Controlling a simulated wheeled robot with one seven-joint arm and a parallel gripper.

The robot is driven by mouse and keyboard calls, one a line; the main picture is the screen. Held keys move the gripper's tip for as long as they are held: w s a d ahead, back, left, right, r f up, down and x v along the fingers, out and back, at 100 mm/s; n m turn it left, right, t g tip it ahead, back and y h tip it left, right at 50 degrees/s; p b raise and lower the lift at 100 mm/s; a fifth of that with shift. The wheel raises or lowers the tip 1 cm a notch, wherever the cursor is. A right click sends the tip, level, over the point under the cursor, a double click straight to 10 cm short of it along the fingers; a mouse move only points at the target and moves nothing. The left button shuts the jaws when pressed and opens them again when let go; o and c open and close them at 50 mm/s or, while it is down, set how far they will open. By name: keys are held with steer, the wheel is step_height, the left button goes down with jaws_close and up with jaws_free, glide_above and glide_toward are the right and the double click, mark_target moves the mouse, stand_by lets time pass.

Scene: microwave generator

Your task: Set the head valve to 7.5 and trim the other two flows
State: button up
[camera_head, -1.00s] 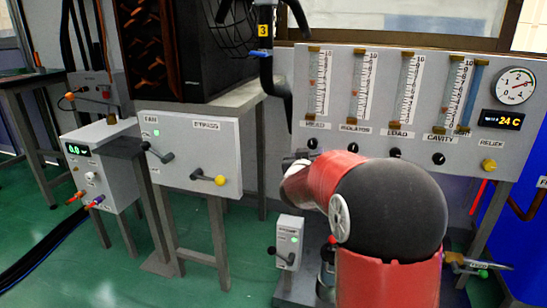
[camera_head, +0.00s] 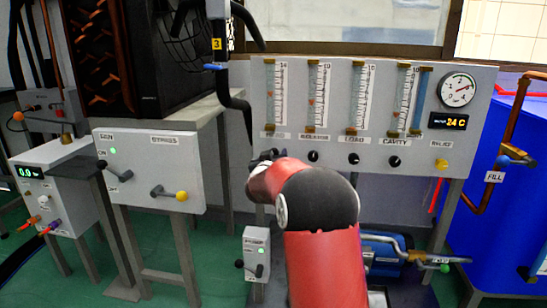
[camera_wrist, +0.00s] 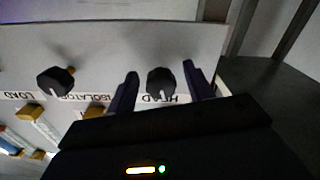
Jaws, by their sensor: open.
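The flow panel (camera_head: 470,135) carries a row of flow tubes marked head, isolator, load and cavity. The head tube (camera_head: 270,95) is leftmost. Black knobs sit below: isolator (camera_head: 313,156), load (camera_head: 353,158) and cavity (camera_head: 394,160). In the head view my gripper (camera_head: 264,155) hides the head knob. In the wrist view the head knob (camera_wrist: 161,82) stands between my open fingers, with a gap on each side, its white mark pointing toward its label. The isolator knob (camera_wrist: 55,81) is beside it. The float readings are too small to tell.
A round gauge (camera_head: 457,90), a 24 C display (camera_head: 448,121) and a yellow relief knob (camera_head: 441,163) are at the panel's right. A fan and bypass box (camera_head: 150,170) stands left. A dark hose (camera_head: 237,105) hangs close to the panel's left edge. A blue tank (camera_head: 500,200) stands right.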

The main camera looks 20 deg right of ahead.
steer(key=shift+c, duration=0.4)
steer(key=c, duration=0.9)
steer(key=n+p, duration=0.1)
steer(key=p, duration=0.1)
steer(key=shift+a+r+n+p, duration=0.1)
steer(key=shift+r+n+p, duration=0.2)
steer(key=shift+n, duration=0.1)
steer(key=shift+n+p, duration=0.9)
steer(key=shift+n, duration=0.2)
steer(key=shift+s+f+n, duration=0.1)
steer(key=shift+f+n, duration=0.15)
steer(key=shift+n, duration=0.25)
steer(key=shift+d, duration=0.2)
steer(key=o, duration=1)
